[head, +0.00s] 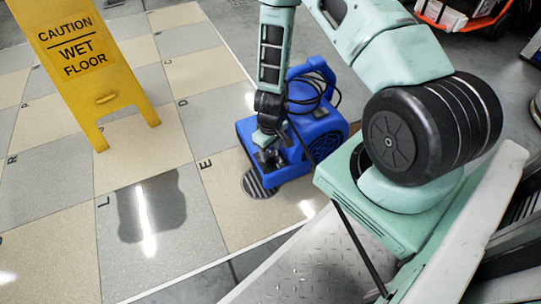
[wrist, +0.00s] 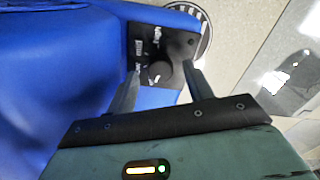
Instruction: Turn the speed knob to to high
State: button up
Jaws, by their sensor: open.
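The blue blower (head: 322,138) stands on the tiled floor in the head view, with a coiled dark cord on top. In the wrist view its blue body (wrist: 70,50) fills the left, and a black control panel (wrist: 143,42) with small white labels is set in it. A dark round speed knob (wrist: 160,73) stands on the panel. My gripper (wrist: 163,80) is open, with one finger on each side of the knob. I cannot tell whether the fingers touch it. The knob's setting is not readable. In the head view my gripper (head: 267,156) is at the blower's front and hides the knob.
A yellow wet-floor sign (head: 82,60) stands on the tiles at the upper left. A dark wet patch (head: 150,208) is in the front. An orange-framed cart (head: 452,15) stands at the upper right.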

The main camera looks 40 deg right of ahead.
jog(key=shift+f, duration=0.55)
jog(key=c, duration=1)
